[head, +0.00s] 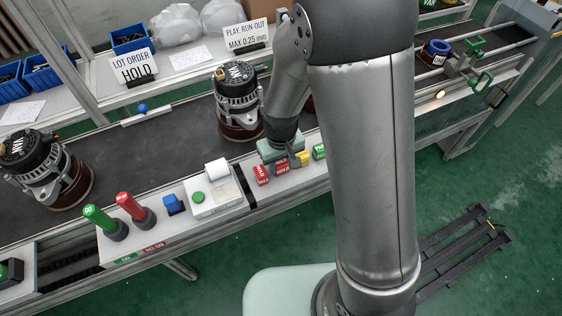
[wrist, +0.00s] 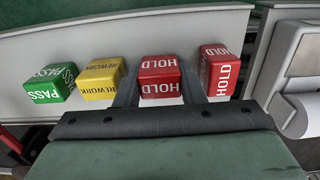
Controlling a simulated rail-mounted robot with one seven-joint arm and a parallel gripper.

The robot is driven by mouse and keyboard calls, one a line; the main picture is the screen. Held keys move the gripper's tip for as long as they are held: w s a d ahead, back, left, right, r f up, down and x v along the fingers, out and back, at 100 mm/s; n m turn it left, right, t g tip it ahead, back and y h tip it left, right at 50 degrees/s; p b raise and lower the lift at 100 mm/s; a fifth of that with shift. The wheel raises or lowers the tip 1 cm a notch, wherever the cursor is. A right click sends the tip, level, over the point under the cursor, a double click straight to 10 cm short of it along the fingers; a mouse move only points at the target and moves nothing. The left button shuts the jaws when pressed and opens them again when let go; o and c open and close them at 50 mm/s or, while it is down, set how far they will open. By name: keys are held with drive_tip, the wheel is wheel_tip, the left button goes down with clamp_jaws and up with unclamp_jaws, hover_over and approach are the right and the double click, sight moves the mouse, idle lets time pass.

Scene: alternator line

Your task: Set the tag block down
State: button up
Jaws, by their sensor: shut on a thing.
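My gripper (wrist: 160,92) is shut on a red HOLD tag block (wrist: 160,76), with one dark finger on each side of it. In the head view this block (head: 282,168) shows just below my gripper (head: 284,158), over the white front ledge. It is upright and low over the ledge; I cannot tell whether its base touches. A second red HOLD block (wrist: 219,70) stands just right of the fingers in the wrist view. A yellow REWORK block (wrist: 102,79) and a green PASS block (wrist: 50,84) stand to the left.
A label printer (head: 213,190) stands on the ledge, left of the blocks in the head view. Green (head: 103,220) and red (head: 133,208) handled gauges stand further left. An alternator (head: 238,100) is on the dark conveyor (head: 150,157) behind, another (head: 45,170) at far left.

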sight(281, 162)
drive_tip(key=shift+f, duration=0.2)
drive_tip(key=o, duration=0.7)
drive_tip(key=shift+r, duration=0.1)
drive_tip(key=shift+r, duration=0.7)
wheel_tip(281, 162, up, 11)
drive_tip(key=s+d+r+m, duration=0.4)
drive_tip(key=s+d, duration=0.7)
drive_tip(key=s, duration=0.4)
drive_tip(key=shift+r, duration=0.1)
